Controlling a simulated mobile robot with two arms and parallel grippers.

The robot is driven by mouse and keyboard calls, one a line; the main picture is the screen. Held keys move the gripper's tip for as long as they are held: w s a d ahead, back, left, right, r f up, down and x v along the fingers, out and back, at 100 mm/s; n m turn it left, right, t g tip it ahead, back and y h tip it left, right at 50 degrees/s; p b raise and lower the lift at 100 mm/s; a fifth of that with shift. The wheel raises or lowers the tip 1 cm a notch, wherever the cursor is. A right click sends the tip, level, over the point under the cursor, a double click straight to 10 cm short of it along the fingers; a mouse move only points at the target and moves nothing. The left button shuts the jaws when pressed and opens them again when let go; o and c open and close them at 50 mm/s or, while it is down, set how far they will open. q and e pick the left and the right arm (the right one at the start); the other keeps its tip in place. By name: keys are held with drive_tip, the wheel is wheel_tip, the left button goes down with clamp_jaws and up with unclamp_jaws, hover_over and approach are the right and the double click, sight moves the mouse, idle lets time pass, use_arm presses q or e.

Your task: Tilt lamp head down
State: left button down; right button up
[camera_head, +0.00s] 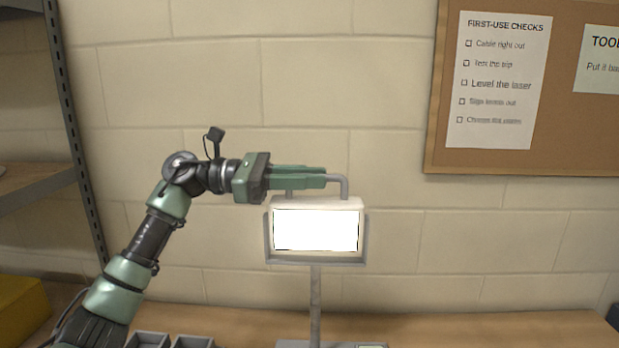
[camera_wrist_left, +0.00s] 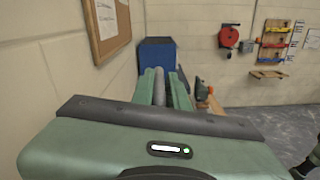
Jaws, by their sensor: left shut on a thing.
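The lamp head (camera_head: 316,229) is a lit white panel in a grey U-shaped bracket, on a thin grey post (camera_head: 316,290) above the workbench. A grey bar handle (camera_head: 344,185) rises from the top of the head. My left gripper (camera_head: 322,177) comes in from the left just above the head, its green fingers level along the handle. In the left wrist view the fingers (camera_wrist_left: 166,92) are shut on the grey handle bar (camera_wrist_left: 159,86), which lies between them. The lit panel faces the head camera. My right gripper is not in view.
The wooden workbench (camera_head: 480,328) runs along a block wall, with dark grey bins (camera_head: 193,341) at its front left. A metal shelf (camera_head: 62,120) and a yellow box (camera_head: 20,308) stand left. A corkboard (camera_head: 530,165) hangs upper right. The bench right of the lamp is mostly clear.

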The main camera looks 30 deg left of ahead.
sight(306, 204)
use_arm(q)
drive_tip(key=shift+s+r+b, duration=0.1)
drive_tip(key=shift+b, duration=0.2)
idle(0.6)
drive_tip(key=shift+s+d+m+b, duration=0.15)
drive_tip(key=shift+s+m+b, duration=0.1)
drive_tip(key=shift+m+b, duration=0.4)
drive_tip(key=shift+s+d+f+m+b, duration=0.4)
drive_tip(key=shift+s+m+b, duration=0.45)
drive_tip(key=shift+m+b, duration=0.8)
drive_tip(key=shift+s+d+f+m+b, duration=0.45)
drive_tip(key=shift+s+m+b, duration=0.4)
drive_tip(key=shift+b, duration=1.45)
drive_tip(key=shift+s+d+f+m+b, duration=0.4)
drive_tip(key=shift+s+m+b, duration=0.4)
drive_tip(key=shift+m+b, duration=0.85)
drive_tip(key=shift+b, duration=0.35)
drive_tip(key=c, duration=1.5)
unclamp_jaws()
drive_tip(key=shift+o, duration=0.2)
drive_tip(key=shift+a+n, duration=0.1)
drive_tip(key=shift+n, duration=0.2)
